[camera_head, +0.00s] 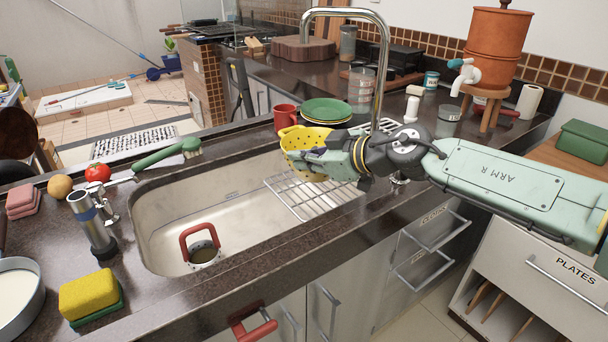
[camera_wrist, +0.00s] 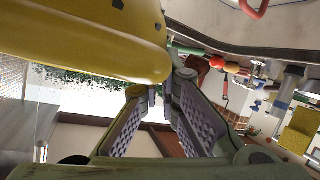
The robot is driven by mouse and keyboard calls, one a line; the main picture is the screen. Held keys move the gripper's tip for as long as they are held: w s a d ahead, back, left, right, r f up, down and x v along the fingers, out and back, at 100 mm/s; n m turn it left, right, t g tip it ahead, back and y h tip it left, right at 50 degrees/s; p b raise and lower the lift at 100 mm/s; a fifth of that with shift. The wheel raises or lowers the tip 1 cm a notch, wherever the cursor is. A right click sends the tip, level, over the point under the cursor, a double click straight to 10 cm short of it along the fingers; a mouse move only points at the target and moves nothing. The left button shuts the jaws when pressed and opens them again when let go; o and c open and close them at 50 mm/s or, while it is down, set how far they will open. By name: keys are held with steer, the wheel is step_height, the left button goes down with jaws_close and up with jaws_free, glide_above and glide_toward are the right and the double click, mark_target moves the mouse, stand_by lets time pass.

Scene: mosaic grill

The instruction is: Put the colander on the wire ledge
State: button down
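The yellow colander (camera_head: 294,143) has dark holes and is at the end of my arm in the head view, over the wire ledge. It fills the upper left of the wrist view (camera_wrist: 90,40). My gripper (camera_wrist: 162,90) has its fingertips close together at the colander's edge and looks shut on it; the exact contact is partly hidden. The wire ledge (camera_head: 298,196) is a metal rack across the right part of the sink, partly covered by the colander and my gripper. I cannot tell whether the colander touches it.
The tall faucet (camera_head: 384,60) rises close behind my gripper. A red mug (camera_head: 285,118) and stacked plates (camera_head: 326,110) stand behind the colander. A red-handled item (camera_head: 202,249) is in the sink (camera_head: 165,215). The basin's middle is clear.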

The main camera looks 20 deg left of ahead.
step_height(320, 180, down, 3)
steer(key=shift+d+f+b, duration=0.1)
steer(key=shift+f+b, duration=0.1)
steer(key=shift+b, duration=0.7)
steer(key=shift+r, duration=0.1)
steer(key=c, duration=1.8)
jaws_free()
steer(key=b+v, duration=0.1)
steer(key=v, duration=1.1)
steer(key=shift+s, duration=0.1)
